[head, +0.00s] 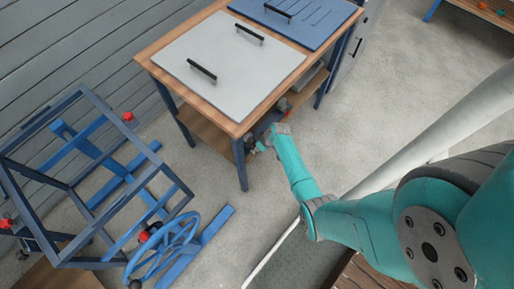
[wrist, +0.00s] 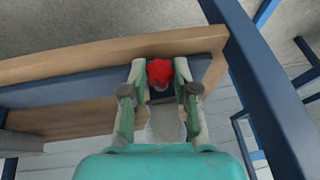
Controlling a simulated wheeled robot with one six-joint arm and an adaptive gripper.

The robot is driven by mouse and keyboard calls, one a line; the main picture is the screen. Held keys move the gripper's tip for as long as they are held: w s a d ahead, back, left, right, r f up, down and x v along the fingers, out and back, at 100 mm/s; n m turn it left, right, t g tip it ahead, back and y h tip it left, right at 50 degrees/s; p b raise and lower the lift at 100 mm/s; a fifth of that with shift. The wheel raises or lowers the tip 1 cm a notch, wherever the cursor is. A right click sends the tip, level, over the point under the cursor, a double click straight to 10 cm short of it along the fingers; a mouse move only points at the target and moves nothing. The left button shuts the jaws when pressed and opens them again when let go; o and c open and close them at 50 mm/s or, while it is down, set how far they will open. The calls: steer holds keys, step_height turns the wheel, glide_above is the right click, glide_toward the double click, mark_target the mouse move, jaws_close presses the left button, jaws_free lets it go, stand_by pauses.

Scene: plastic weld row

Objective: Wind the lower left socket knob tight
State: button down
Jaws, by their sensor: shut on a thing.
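A red knob (wrist: 159,72) sits between the two fingers of my gripper (wrist: 160,84) in the wrist view. The fingers are closed on its sides. The knob is in front of a dark mount beside a wooden edge and a dark blue rail. In the head view, my gripper (head: 257,146) is at the near corner of the workbench (head: 215,88), below its top and close to a blue leg. The held knob cannot be made out there. Which socket it belongs to, and how far it is wound, cannot be told.
A blue metal frame with a handwheel (head: 165,245) stands on the floor at left, with several red knobs such as one (head: 128,116). Two panels with black handles, one grey (head: 225,75) and one blue (head: 300,18), lie on the bench. Floor between frame and bench is mostly clear.

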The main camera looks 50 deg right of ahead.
steer(key=shift+a+h, duration=0.2)
steer(key=shift+h, duration=0.3)
steer(key=shift+n+h, duration=0.3)
steer(key=shift+h, duration=0.8)
steer(key=c, duration=0.9)
jaws_free()
steer(key=shift+o, duration=0.2)
steer(key=shift+r, duration=0.1)
steer(key=v, duration=1.2)
steer(key=shift+s, duration=0.1)
